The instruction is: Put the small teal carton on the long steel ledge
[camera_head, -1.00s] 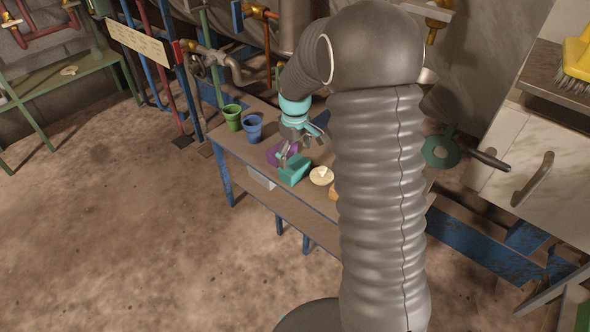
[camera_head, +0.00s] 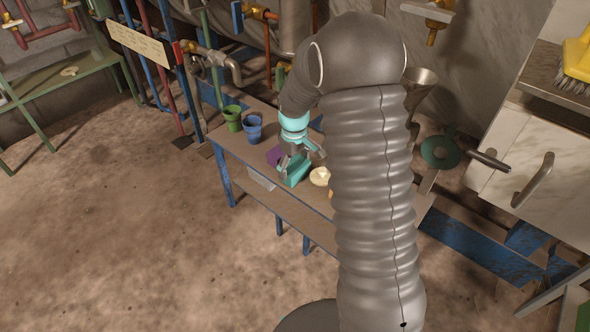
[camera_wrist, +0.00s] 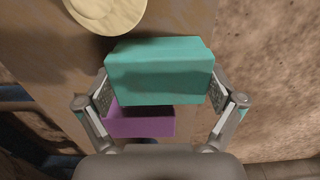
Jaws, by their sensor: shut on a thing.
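The small teal carton (camera_head: 295,173) stands near the front edge of the wooden table. It also shows in the wrist view (camera_wrist: 160,78), between the two fingers. My gripper (camera_head: 297,163) is lowered over it, and in the wrist view my gripper (camera_wrist: 164,100) has a finger pad against each end of the carton. It is shut on the carton. The carton looks to be at the tabletop still; I cannot tell if there is a gap below. I cannot make out with certainty which surface is the long steel ledge.
A purple box (camera_head: 274,155) sits close beside the carton, also in the wrist view (camera_wrist: 140,122). A pale round dish (camera_head: 320,176) is on its other side. A blue pot (camera_head: 253,132) and a green pot (camera_head: 232,119) stand at the table's left end. My arm hides the table's right part.

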